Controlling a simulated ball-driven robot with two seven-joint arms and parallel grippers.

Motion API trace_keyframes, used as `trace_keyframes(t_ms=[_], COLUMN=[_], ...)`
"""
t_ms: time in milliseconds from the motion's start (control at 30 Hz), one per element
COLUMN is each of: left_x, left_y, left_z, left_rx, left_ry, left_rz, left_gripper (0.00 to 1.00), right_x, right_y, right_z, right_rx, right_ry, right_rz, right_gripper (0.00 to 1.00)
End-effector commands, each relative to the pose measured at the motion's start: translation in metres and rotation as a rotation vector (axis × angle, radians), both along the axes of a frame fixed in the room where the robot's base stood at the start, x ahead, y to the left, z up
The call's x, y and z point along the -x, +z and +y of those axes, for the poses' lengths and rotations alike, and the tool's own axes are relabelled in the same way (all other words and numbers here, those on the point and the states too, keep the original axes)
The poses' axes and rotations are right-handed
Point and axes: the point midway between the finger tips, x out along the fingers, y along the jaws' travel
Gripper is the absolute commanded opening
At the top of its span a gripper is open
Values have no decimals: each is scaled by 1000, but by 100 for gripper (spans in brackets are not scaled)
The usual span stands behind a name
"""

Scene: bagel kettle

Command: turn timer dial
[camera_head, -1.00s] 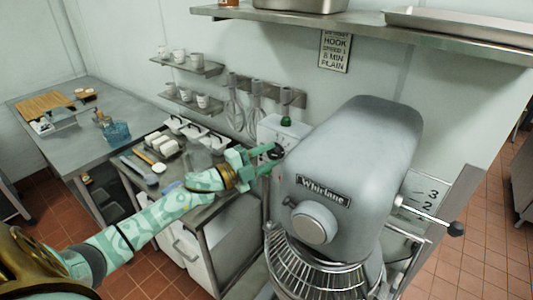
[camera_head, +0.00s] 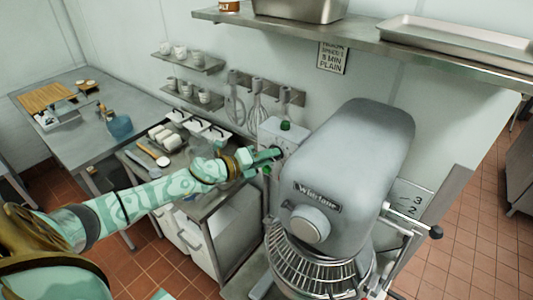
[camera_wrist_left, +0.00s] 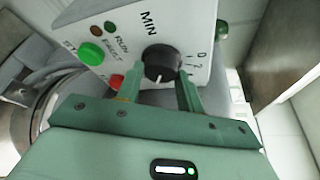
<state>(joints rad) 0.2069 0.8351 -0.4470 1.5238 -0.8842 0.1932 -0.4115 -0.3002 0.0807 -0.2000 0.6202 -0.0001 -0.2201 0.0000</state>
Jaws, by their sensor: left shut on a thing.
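The timer dial (camera_wrist_left: 162,63) is a round black knob with a white pointer mark, on a white control box (camera_wrist_left: 120,25) with "MIN" and number marks. My left gripper (camera_wrist_left: 158,88) is shut on the dial, with one green finger on each side of it in the left wrist view. In the head view the left gripper (camera_head: 272,155) reaches to the front of the control box (camera_head: 284,133), left of the mixer; the dial is mostly hidden there by the gripper. My right gripper is not in view.
The grey mixer (camera_head: 350,150) stands close to the right of the gripper. A green button (camera_wrist_left: 91,53) and a red button (camera_wrist_left: 116,81) sit beside the dial. Whisks (camera_head: 257,105) hang behind. A counter with tubs (camera_head: 205,130) is to the left.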

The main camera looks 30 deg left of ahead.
Motion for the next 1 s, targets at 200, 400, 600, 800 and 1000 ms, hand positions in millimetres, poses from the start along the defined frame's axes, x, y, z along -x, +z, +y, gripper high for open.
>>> trace_keyframes(t_ms=[200,400,600,800,1000], left_x=[0,0,0,0,1], left_y=[-1,-1,-1,-1,-1], left_z=[0,0,0,0,0], left_rx=[-37,-42,-42,-41,-41], left_ry=[0,0,0,0,0], left_rz=[-1,-1,-1,-1,-1], left_gripper=[14,14,14,59,59], right_x=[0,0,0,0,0], right_y=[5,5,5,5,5], right_z=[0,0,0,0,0], right_rx=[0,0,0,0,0], right_ry=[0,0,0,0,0], right_rz=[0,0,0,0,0], right_gripper=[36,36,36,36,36])
